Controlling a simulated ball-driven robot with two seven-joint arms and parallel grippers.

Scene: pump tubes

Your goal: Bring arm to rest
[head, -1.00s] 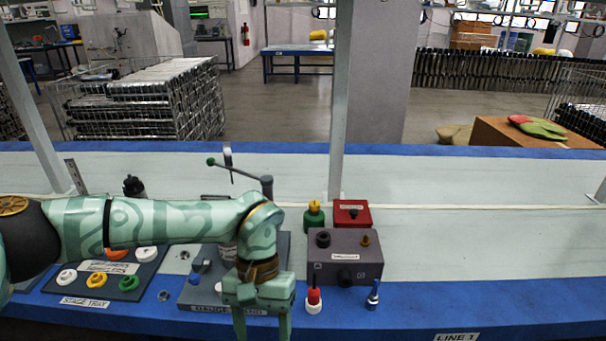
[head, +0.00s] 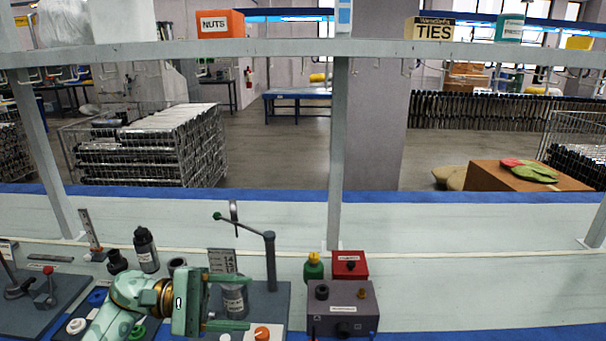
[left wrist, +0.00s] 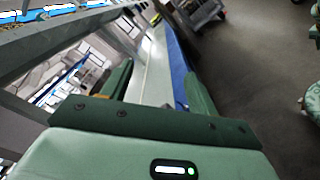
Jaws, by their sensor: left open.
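My left gripper (head: 226,298) is in the lower left of the head view, over the gauge stand at the near side of the bench. Its fingers point to the right and are apart, with nothing held between them. A grey cylinder (head: 234,302) on the stand shows behind the fingers; I cannot tell whether they touch it. In the left wrist view the two green fingers (left wrist: 155,88) are wide apart, with the bench edge and floor beyond them. My right gripper is in neither view.
A grey box (head: 342,312), a red box (head: 350,264) and a green bottle (head: 313,267) stand right of the stand. The stand's upright post (head: 270,262) with a lever rises close by. The bench's right side is clear.

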